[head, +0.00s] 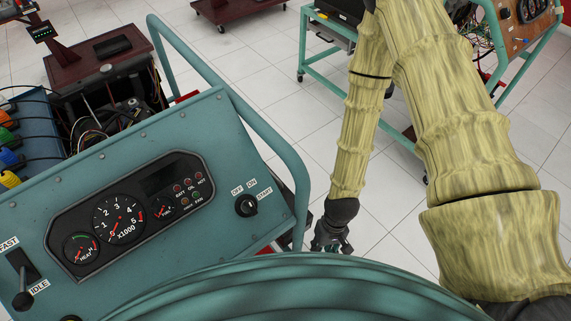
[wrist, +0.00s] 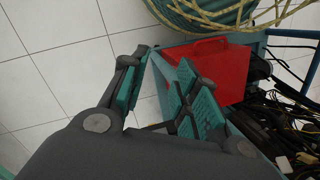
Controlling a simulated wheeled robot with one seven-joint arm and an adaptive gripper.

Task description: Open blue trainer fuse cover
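The blue trainer (head: 145,150) fills the left of the head view, with its sloped gauge panel toward me. My gripper (head: 330,238) hangs low beside the trainer's right side, just right of its tubular rail. In the wrist view, my gripper (wrist: 160,90) has its teal-padded fingers apart, with nothing seen between them. A red flat-sided part (wrist: 208,70) lies beyond the right-hand fingers, which partly cover it. I cannot tell whether it belongs to the fuse cover. No fuse cover is clearly identifiable in either view.
The panel carries gauges and an ignition switch (head: 246,205). The teal tubular rail (head: 270,135) curves along the trainer's right side. Dark cables (wrist: 290,110) lie at the right in the wrist view. A teal-framed stand (head: 325,62) is behind. Tiled floor is open between them.

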